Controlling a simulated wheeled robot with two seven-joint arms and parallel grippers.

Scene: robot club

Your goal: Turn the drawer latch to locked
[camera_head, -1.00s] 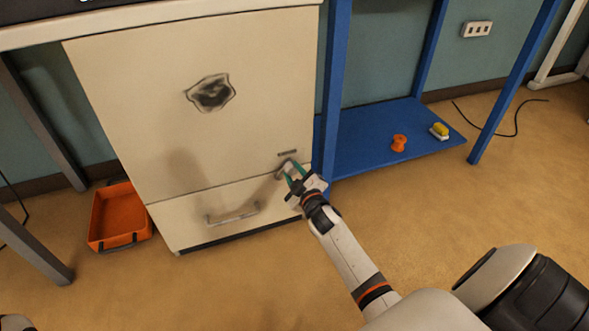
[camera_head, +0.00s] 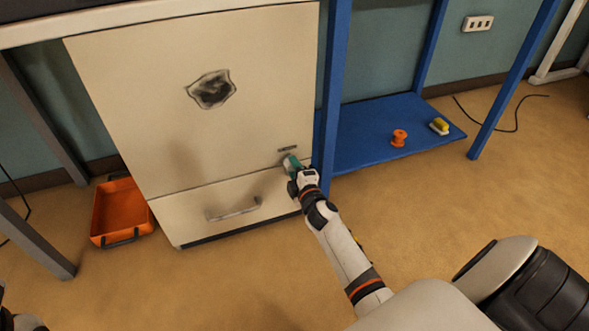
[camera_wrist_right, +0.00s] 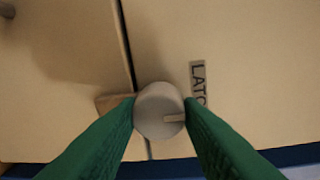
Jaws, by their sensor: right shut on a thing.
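The latch is a round grey knob (camera_wrist_right: 158,112) beside the seam between the upper panel (camera_head: 150,120) and the drawer (camera_head: 180,215). A pale mark on its face points right in the right wrist view, toward the partly hidden label (camera_wrist_right: 198,82) reading "LATC". A brown tab (camera_wrist_right: 113,102) reaches left from behind the knob across the seam. The drawer is flush with the cabinet. My right gripper (camera_head: 291,163) is shut on the knob, with a green finger on each side in the wrist view (camera_wrist_right: 160,115). In the head view the gripper mostly hides the knob.
The drawer handle (camera_head: 233,210) is left of my right gripper. A blue shelf (camera_head: 360,140) at right holds an orange spool (camera_head: 399,138) and a yellow-and-white block (camera_head: 439,126). An orange bin (camera_head: 122,208) is on the floor at left. Floor in front is clear.

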